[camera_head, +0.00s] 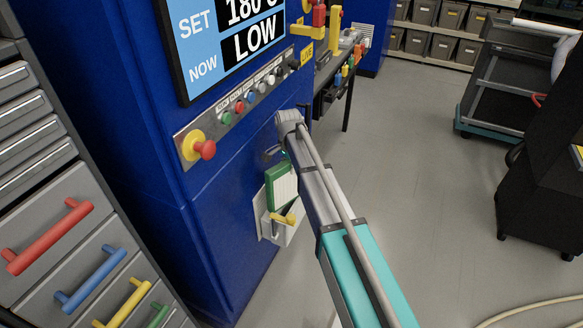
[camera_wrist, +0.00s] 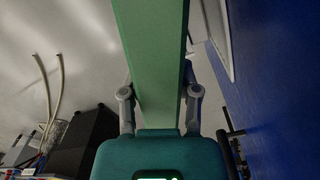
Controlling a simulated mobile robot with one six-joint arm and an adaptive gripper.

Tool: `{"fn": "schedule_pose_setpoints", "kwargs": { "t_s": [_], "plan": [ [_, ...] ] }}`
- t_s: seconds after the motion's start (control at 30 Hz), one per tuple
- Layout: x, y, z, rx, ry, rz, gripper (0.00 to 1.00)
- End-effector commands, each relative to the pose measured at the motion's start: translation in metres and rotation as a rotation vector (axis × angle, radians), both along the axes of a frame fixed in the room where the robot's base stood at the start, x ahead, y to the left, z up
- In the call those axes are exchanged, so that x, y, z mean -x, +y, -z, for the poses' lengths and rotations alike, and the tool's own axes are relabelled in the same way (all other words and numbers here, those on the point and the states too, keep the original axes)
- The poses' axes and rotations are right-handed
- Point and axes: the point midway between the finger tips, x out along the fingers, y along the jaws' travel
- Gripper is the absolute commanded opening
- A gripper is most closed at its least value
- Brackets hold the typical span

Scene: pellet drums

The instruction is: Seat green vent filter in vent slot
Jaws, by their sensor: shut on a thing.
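The green vent filter (camera_head: 283,190) has a green frame and a pale ribbed face. It stands roughly upright close to the blue cabinet front. My gripper (camera_wrist: 160,100) is shut on it, with one finger on each side; in the head view the arm mostly hides the fingers. The vent slot (camera_head: 276,234) is a pale housing low on the cabinet, with a yellow lever (camera_head: 284,218) on its front. The filter's lower edge is at the housing's top; I cannot tell whether it is inside. A pale frame edge (camera_wrist: 218,35) shows right of the filter in the wrist view.
The blue cabinet (camera_head: 225,235) carries a row of buttons and a red knob (camera_head: 204,149) above the slot. A grey drawer unit (camera_head: 60,195) with coloured handles stands at left. The floor (camera_head: 430,170) at right is mostly clear, with carts beyond.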

Motion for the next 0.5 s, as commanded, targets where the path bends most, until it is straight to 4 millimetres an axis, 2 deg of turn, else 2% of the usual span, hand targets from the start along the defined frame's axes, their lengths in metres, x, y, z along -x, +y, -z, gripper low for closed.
{"fn": "schedule_pose_setpoints", "kwargs": {
  "t_s": [0.13, 0.17, 0.3, 0.33, 0.5],
  "plan": [
    [0.0001, 0.0002, 0.0005, 0.0, 0.0, 0.0, 0.0],
    [0.0001, 0.0002, 0.0006, 0.0, 0.0, 0.0, 0.46],
    [0.0001, 0.0003, 0.0005, 0.0, 0.0, 0.0, 0.72],
    [0.0001, 0.0003, 0.0005, 0.0, 0.0, 0.0, 0.76],
    [0.0002, 0.0004, 0.0005, 0.0, 0.0, -0.001, 0.76]
  ]
}}
